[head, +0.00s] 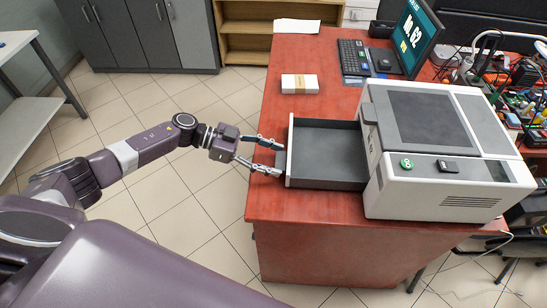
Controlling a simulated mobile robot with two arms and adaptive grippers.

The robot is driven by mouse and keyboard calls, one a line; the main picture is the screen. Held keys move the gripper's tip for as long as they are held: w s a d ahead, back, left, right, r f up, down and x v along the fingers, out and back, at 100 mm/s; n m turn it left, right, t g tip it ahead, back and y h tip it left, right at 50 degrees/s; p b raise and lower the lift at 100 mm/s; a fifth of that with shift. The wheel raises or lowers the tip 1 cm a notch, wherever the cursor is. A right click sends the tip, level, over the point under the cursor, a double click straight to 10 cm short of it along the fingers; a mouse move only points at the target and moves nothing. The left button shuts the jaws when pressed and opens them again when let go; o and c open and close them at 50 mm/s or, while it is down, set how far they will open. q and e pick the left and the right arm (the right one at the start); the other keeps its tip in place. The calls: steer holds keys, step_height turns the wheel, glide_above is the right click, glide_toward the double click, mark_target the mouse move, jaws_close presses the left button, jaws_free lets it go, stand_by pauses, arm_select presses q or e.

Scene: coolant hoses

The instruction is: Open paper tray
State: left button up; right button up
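The printer (440,150) is a white and dark grey machine on the red desk. Its paper tray (325,137) is pulled out to the left, showing an empty dark inside and a pale front panel. My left gripper (280,158) is just left of this front panel. Its two fingers are spread apart, one toward the back and one toward the front, and point at the panel. I cannot tell whether the fingertips touch it. My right gripper is not in view.
A wrapped paper pack (299,84) lies on the red desk (285,211) behind the tray. A keyboard (353,57), mouse and monitor (415,37) stand farther back. Cluttered cables and parts are at the right.

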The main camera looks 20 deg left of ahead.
arm_select(q)
steer(key=shift+o, duration=1)
steer(key=v, duration=1.2)
steer(key=shift+r, duration=0.1)
